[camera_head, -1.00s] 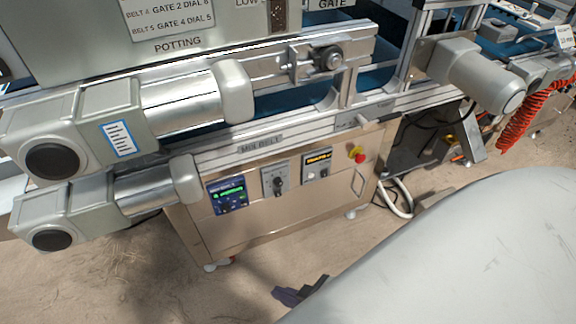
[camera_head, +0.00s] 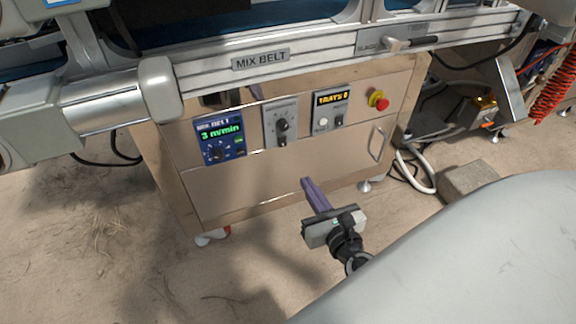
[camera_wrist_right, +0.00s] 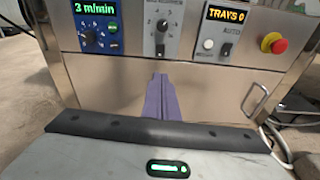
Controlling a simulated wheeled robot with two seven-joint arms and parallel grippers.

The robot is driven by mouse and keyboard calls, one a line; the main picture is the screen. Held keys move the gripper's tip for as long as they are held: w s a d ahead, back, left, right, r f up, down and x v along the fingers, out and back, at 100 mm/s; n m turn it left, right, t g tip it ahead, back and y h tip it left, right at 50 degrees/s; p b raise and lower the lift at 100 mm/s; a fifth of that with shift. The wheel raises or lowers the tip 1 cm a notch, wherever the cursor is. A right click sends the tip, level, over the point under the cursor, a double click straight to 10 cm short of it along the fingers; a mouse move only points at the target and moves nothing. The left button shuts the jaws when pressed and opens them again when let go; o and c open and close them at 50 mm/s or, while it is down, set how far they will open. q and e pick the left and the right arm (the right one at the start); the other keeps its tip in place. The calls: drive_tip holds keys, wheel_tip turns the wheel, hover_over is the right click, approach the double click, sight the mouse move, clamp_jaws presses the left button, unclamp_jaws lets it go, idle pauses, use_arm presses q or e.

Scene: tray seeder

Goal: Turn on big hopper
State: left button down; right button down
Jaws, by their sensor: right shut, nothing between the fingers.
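My right gripper (camera_head: 312,190) is shut and empty in front of the steel cabinet (camera_head: 260,190), its purple fingers pointing up toward the panel. In the right wrist view its fingers (camera_wrist_right: 160,98) point at the cabinet front just below a grey switch plate. This grey plate (camera_head: 279,112) carries a black rotary knob (camera_head: 281,125); its lettering is too small to read. The knob also shows in the right wrist view (camera_wrist_right: 162,25). No hopper can be clearly made out. My left gripper is out of view.
Left of the knob is a blue MIX BELT panel (camera_head: 219,137) reading 3 m/min. Right are a TRAYS counter (camera_head: 331,105) with a white button and a red emergency stop (camera_head: 380,103). A door handle (camera_head: 376,143) sticks out. The MIX BELT rail (camera_head: 290,56) runs above.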

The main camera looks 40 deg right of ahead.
sight(283, 146)
drive_tip(key=shift+w+r+n, duration=0.1)
drive_tip(key=shift+w+n, duration=0.05)
drive_tip(key=shift+n, duration=0.25)
